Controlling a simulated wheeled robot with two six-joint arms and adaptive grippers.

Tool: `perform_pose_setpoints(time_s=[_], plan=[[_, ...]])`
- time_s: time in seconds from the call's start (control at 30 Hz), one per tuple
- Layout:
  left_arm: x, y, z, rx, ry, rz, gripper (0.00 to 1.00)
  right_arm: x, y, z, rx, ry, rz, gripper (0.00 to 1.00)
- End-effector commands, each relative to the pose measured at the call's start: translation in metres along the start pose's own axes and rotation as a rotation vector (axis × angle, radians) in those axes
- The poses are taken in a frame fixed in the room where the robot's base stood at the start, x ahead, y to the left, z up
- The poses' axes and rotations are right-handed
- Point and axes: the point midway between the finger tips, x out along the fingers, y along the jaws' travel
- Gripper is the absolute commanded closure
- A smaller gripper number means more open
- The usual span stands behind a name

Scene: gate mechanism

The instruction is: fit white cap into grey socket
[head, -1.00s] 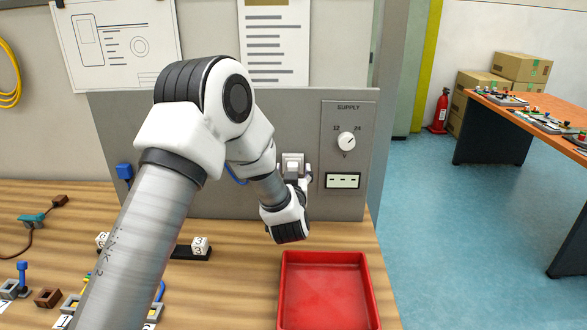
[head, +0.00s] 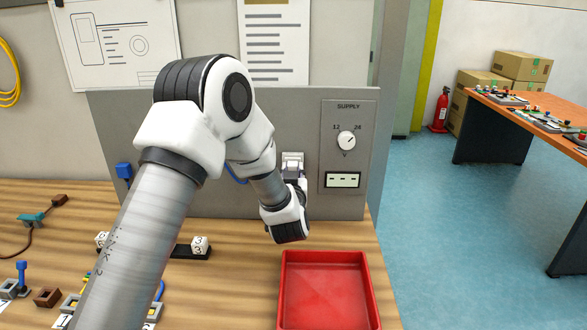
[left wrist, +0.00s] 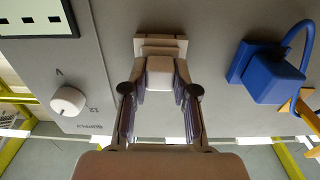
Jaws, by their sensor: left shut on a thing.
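The white cap (left wrist: 160,74) is between the fingers of my left gripper (left wrist: 160,92), which is shut on it. It lies right up against the pale grey socket (left wrist: 160,46) on the upright grey panel. How deep the cap sits in the socket cannot be told. In the head view the socket (head: 292,158) is left of the supply dial, and my left gripper (head: 294,178) reaches up to it from below. The cap is mostly hidden there by the gripper. My right gripper is not in view.
A blue plug-like block (left wrist: 270,75) with a cable is beside the socket. A supply dial (head: 346,141) and display (head: 342,180) are on its other side. A red tray (head: 325,290) stands below on the wooden bench. Small parts lie at the bench's left.

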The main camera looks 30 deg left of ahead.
Motion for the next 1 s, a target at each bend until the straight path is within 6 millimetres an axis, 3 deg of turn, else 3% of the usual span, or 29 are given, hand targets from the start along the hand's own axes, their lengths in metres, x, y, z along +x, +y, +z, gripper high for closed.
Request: perform_pose_setpoints(time_s=[0.5,1.0], plan=[[-0.006,0.000,0.001,0.001,-0.002,0.001,1.00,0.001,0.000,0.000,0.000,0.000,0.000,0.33],[-0.042,0.001,0.001,0.001,-0.002,0.001,1.00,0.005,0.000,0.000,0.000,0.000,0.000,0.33]])
